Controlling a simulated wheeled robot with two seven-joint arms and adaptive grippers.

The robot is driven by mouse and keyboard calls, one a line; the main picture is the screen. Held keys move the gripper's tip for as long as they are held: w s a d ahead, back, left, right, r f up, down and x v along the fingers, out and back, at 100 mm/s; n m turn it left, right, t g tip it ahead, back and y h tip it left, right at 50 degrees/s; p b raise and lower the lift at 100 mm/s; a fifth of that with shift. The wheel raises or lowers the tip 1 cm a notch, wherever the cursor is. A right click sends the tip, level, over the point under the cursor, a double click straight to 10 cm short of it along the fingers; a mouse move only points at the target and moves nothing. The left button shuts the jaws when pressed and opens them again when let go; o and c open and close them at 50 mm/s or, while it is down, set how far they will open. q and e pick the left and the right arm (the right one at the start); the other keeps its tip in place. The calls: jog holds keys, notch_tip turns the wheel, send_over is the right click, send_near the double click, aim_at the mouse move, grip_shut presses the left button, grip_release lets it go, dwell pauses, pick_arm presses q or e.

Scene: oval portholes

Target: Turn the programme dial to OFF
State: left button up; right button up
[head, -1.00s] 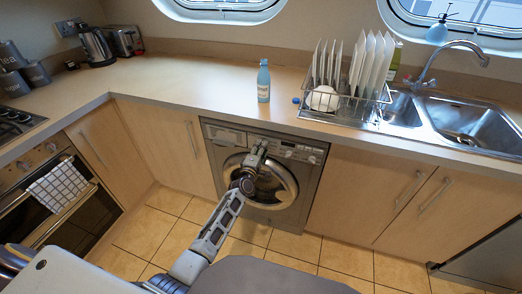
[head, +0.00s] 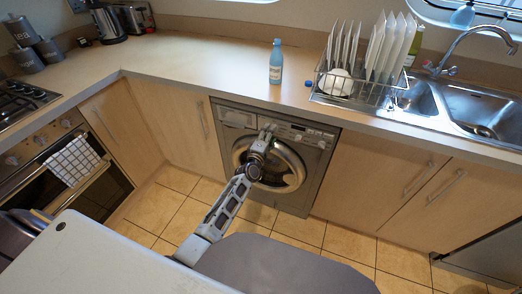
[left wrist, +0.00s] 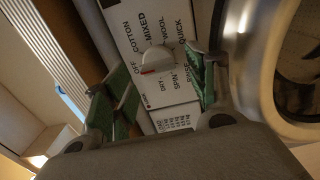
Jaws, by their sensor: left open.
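The programme dial (left wrist: 156,59) is a pale round knob with a red mark at its lower left side in the left wrist view. Printed words ring it, with OFF (left wrist: 132,65) beside its left side. I cannot tell exactly which word the red mark meets. In the head view my left gripper (head: 268,131) is at the control panel of the washing machine (head: 318,140) and hides the dial. My right gripper is not in view.
The washing machine's round door (head: 297,172) is just below the panel; its rim (left wrist: 262,60) lies close to my right-hand finger. A blue bottle (head: 276,64) and a dish rack (head: 335,96) stand on the worktop (head: 200,60) above. Tiled floor is clear before the cupboards.

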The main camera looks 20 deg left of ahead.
pick_arm(q)
jog(key=s, duration=1)
jog(key=shift+a, duration=0.15)
dwell(0.9)
